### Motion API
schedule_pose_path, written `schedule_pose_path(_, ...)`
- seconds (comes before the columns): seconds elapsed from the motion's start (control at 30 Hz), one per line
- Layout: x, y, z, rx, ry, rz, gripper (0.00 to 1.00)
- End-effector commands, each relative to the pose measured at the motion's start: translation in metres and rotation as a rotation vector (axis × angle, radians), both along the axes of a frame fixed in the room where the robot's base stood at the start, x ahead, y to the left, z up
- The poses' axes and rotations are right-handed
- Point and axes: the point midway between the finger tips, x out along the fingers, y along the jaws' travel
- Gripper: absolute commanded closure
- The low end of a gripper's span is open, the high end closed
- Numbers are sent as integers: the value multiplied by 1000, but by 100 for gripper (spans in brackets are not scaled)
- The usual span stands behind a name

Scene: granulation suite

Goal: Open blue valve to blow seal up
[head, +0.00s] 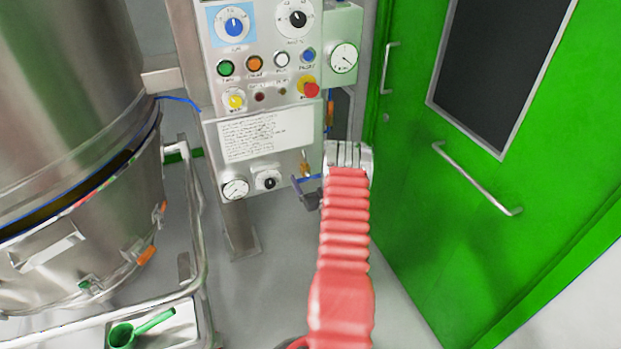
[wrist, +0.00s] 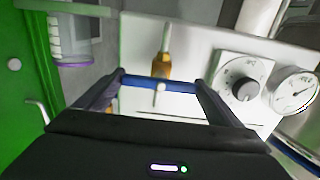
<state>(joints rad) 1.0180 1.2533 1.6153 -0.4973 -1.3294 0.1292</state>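The blue valve handle (wrist: 172,83) is a short bar on a small pin, below a brass fitting (wrist: 161,66) in the wrist view. In the head view the handle (head: 303,180) shows at the lower right of the control panel, partly hidden by my gripper (head: 309,193). In the wrist view my gripper (wrist: 159,80) is open, with one dark finger near each end of the blue bar. The bar lies crosswise between the fingertips. I cannot tell whether the fingers touch it.
The panel (head: 262,137) carries a pressure gauge (head: 236,189) and a black regulator knob (head: 268,181) left of the valve. A large steel vessel (head: 70,110) stands at left, with a green scoop (head: 122,335) below. A green door (head: 480,190) closes off the right.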

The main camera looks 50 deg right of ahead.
Motion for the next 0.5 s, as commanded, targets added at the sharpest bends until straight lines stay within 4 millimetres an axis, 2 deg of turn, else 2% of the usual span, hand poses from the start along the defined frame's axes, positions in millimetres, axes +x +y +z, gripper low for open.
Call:
schedule_pose_path(0.03, 0, 0, 0, 0, 0, 0, 15)
schedule_pose_path(0.33, 0, 0, 0, 0, 0, -1, 36)
schedule_pose_path(0.5, 0, -1, 0, -4, 3, -2, 36)
